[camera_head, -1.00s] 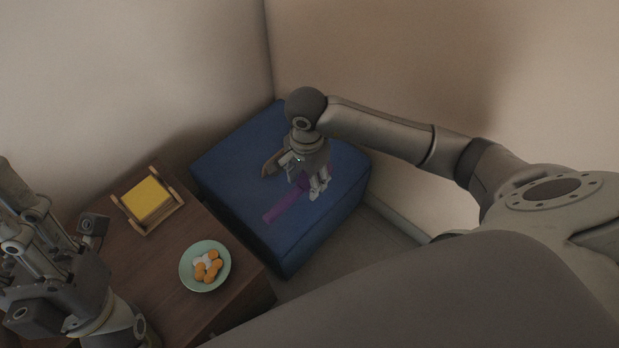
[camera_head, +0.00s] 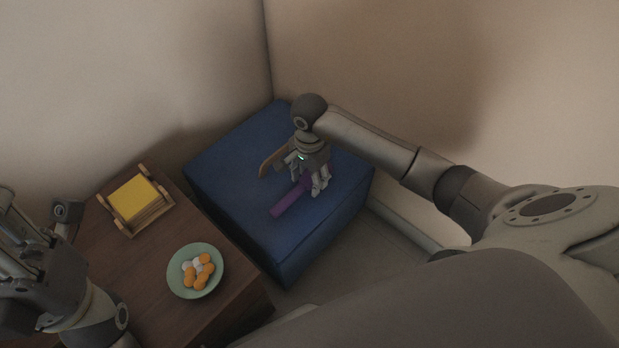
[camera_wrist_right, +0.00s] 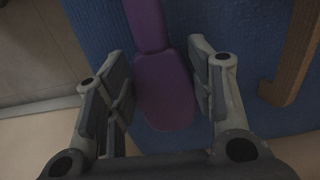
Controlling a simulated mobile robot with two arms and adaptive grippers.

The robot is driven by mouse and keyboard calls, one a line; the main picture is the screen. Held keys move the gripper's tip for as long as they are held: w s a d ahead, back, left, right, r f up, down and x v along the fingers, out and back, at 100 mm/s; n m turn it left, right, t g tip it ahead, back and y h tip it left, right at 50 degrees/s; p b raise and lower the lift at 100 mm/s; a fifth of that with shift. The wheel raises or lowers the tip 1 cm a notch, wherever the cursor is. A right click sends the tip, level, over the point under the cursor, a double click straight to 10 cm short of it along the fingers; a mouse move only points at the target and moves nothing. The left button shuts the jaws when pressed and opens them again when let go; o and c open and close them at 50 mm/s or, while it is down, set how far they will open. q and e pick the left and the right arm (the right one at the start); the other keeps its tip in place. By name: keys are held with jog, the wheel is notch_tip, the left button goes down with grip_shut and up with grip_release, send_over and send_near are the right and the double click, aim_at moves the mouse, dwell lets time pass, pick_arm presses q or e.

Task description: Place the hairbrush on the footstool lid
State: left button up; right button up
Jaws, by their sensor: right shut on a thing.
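The purple hairbrush (camera_head: 288,203) is at the blue footstool lid (camera_head: 240,195), its handle pointing to the lower left. My right gripper (camera_head: 308,185) points down over the lid and is shut on the hairbrush, hiding part of it. In the right wrist view the wide purple end of the hairbrush (camera_wrist_right: 165,92) lies between the two fingers, with the blue lid (camera_wrist_right: 95,35) behind it. I cannot tell whether the hairbrush touches the lid. My left gripper (camera_head: 30,262) is at the lower left by the wooden table, and its fingers do not show clearly.
A brown wooden piece (camera_head: 270,163) is on the lid close beside my right gripper. On the wooden table (camera_head: 125,265) stand a green plate (camera_head: 176,281) with orange and white items and a wooden holder (camera_head: 148,215) with yellow contents. Walls close off the back.

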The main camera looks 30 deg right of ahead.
jog(key=shift+f, duration=0.15)
jog(key=o, duration=1.1)
